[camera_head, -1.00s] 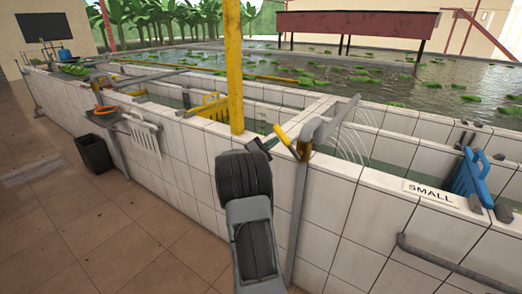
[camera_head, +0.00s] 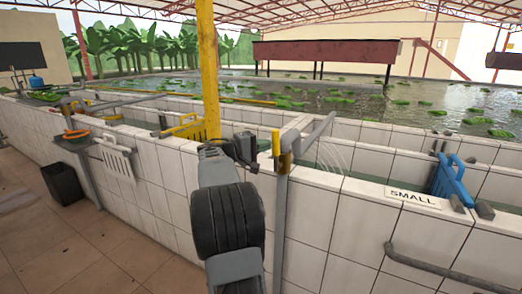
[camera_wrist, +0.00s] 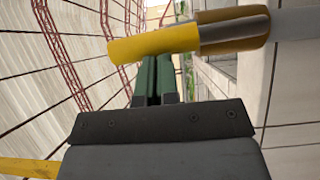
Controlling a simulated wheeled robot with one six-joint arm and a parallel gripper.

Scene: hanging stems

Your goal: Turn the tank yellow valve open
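The tank yellow valve handle (camera_head: 276,144) stands nearly upright in the head view, on the valve at the top of a grey pipe by the tiled tank wall. In the wrist view the yellow handle (camera_wrist: 155,45) lies across the top, its grey and brown base to the right. My gripper (camera_head: 248,148) is just left of the handle in the head view. In the wrist view its green fingers (camera_wrist: 155,75) are close together with nothing seen between them, and the handle hides their tips. Whether they touch the handle cannot be told.
A yellow post (camera_head: 208,70) rises just behind my arm. The white-tiled tank wall (camera_head: 330,225) runs along the front. A "SMALL" sign (camera_head: 412,197) and a blue rack (camera_head: 452,180) are at the right. A dark bin (camera_head: 63,184) stands on the floor at left.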

